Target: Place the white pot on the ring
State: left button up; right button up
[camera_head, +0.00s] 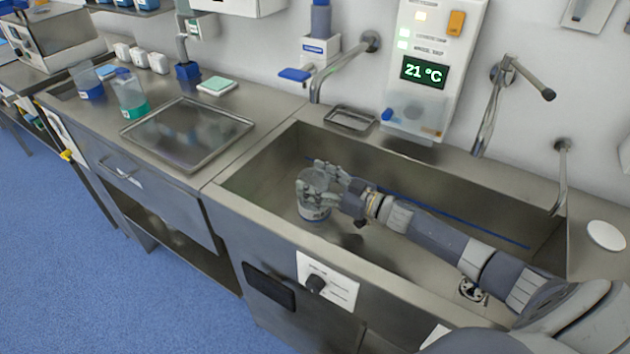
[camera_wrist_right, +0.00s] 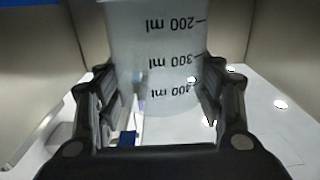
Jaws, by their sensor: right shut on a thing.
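A translucent whitish pot (camera_head: 314,211) is in my right gripper (camera_head: 318,182), inside the left part of the sink. In the right wrist view the pot (camera_wrist_right: 155,50) fills the space between the two fingers and carries 200, 300 and 400 ml marks, which read upside down. The fingers are shut on its sides. Whether its base touches the sink floor I cannot tell. A small metal ring-like fitting (camera_head: 472,291) lies on the sink floor at the right, partly beside my arm; I cannot tell whether it is the task's ring. My left gripper is not in view.
The steel sink (camera_head: 262,181) has raised walls around my gripper. Taps (camera_head: 340,68) and (camera_head: 490,110) reach over its back edge. A tray (camera_head: 187,133) and beakers (camera_head: 130,95) stand on the left counter. A white disc (camera_head: 606,235) lies at the right.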

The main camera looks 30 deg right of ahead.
jog(key=shift+r, duration=0.1)
jog(key=shift+f, duration=0.35)
jog(key=o, duration=1.5)
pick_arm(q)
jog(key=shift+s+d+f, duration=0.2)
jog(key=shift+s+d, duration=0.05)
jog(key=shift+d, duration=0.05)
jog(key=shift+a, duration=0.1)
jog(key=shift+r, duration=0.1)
pick_arm(e)
jog(key=shift+r, duration=0.2)
jog(key=shift+s+r, duration=0.1)
jog(key=shift+r, duration=0.15)
pick_arm(q)
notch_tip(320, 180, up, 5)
jog(key=p, duration=0.4)
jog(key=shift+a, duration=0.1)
pick_arm(e)
jog(key=v, duration=1.2)
